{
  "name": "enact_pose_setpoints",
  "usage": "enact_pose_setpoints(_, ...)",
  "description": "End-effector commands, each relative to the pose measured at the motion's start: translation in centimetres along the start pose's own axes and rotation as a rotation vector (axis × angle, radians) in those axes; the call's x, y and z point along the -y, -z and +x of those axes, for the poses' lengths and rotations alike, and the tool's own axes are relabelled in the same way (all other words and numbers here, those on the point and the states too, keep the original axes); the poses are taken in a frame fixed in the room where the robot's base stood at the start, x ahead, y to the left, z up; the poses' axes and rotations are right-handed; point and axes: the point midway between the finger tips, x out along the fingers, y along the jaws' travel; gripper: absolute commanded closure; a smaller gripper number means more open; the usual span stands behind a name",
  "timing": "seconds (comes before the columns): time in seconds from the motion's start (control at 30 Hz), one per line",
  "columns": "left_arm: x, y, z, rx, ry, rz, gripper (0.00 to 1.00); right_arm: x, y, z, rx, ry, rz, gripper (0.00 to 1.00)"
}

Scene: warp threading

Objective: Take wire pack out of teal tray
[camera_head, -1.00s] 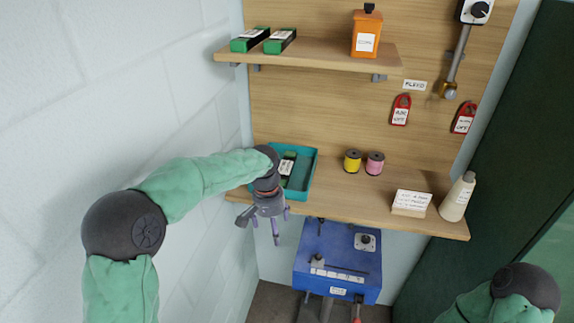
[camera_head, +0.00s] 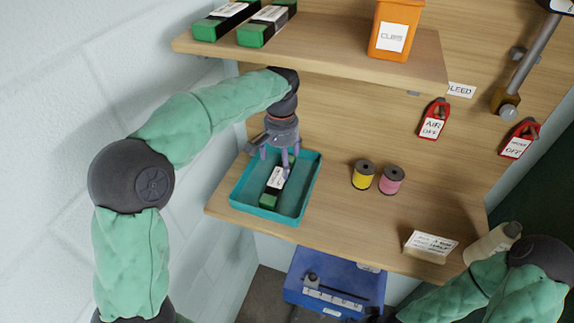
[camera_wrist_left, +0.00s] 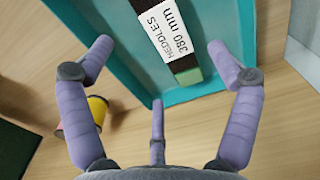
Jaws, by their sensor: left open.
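The wire pack (camera_head: 269,199), a green and black box with a white label, lies inside the teal tray (camera_head: 262,214) on the lower wooden shelf. My right gripper is out of view.
An upper shelf (camera_head: 340,62) with two similar packs (camera_head: 265,25) and an orange container (camera_head: 396,30) overhangs the tray area. A yellow spool (camera_head: 363,174) and a pink spool (camera_head: 392,180) stand right of the tray. A card block (camera_head: 430,246) and a bottle (camera_head: 493,243) are further right.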

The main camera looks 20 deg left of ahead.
Motion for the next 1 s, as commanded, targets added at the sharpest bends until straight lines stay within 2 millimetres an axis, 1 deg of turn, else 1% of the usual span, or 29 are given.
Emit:
enact_pose_setpoints(0.43, 0.1, 0.1, 3.6, 0.002, 0.0, 0.0, 0.1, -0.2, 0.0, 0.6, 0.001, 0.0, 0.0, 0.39)
enact_pose_setpoints(0.6, 0.2, 0.3, 6.0, 0.003, 0.001, 0.0, 0.1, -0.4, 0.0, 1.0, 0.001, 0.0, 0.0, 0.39)
enact_pose_setpoints(0.7, 0.2, 0.3, 7.2, 0.002, 0.0, 0.0, 0.1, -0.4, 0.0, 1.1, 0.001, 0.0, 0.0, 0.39)
enact_pose_setpoints(0.8, 0.2, 0.3, 7.6, 0.001, 0.0, 0.0, 0.1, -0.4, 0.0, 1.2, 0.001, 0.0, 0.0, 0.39)
enact_pose_setpoints(0.97, 0.2, 0.3, 7.5, 0.0, 0.0, 0.0, 0.1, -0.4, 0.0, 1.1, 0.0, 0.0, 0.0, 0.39)
enact_pose_setpoints(1.0, 0.2, 0.3, 7.5, 0.0, 0.0, 0.0, 0.19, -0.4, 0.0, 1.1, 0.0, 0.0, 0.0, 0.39)
